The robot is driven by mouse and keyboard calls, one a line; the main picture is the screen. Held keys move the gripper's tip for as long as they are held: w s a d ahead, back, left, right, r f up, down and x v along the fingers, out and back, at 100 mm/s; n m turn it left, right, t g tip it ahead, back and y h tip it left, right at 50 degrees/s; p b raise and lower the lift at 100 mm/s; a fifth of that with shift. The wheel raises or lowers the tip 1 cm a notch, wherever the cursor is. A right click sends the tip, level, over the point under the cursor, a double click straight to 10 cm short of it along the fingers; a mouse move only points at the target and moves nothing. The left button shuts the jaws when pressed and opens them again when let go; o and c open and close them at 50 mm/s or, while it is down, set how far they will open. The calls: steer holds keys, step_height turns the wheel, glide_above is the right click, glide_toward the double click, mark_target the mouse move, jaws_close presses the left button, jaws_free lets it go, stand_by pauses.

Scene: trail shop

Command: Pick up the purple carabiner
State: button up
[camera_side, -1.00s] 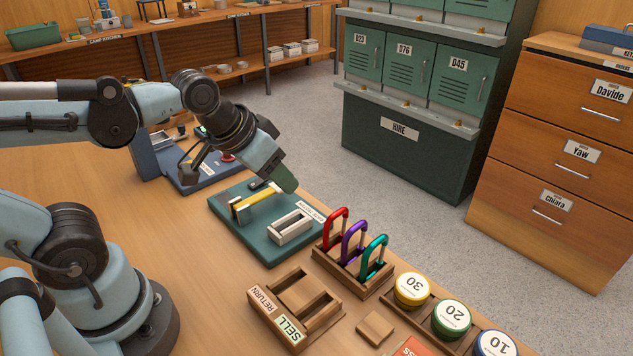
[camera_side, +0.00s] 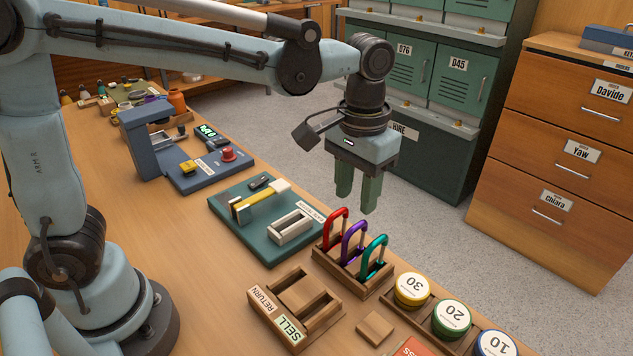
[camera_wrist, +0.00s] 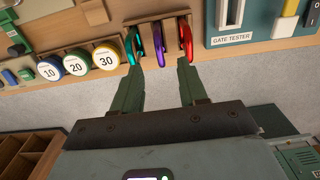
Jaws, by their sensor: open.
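The purple carabiner (camera_side: 351,241) stands upright in a wooden rack (camera_side: 352,279), between a red carabiner (camera_side: 334,230) and a teal carabiner (camera_side: 373,258). In the wrist view the purple carabiner (camera_wrist: 159,42) is ahead of my gripper and lies between the lines of the two fingers, with the teal one (camera_wrist: 134,45) and red one (camera_wrist: 185,38) on either side. My gripper (camera_side: 357,205) points down above and beyond the rack, on its floor side. Its green fingers are apart and empty; it also shows in the wrist view (camera_wrist: 158,62). The carabiners' lower ends are hidden in the rack.
Left of the rack is a teal board (camera_side: 246,237) with a yellow-handled tool. A RETURN/SELL tray (camera_side: 322,327) and a small wooden block (camera_side: 375,328) are in front. Numbered round tins (camera_side: 412,289) stand to the right. Open floor lies beyond the bench edge.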

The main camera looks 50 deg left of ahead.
mark_target(353, 228)
steer(key=shift+s+f, duration=0.2)
steer(key=shift+f, duration=5.05)
jaws_close()
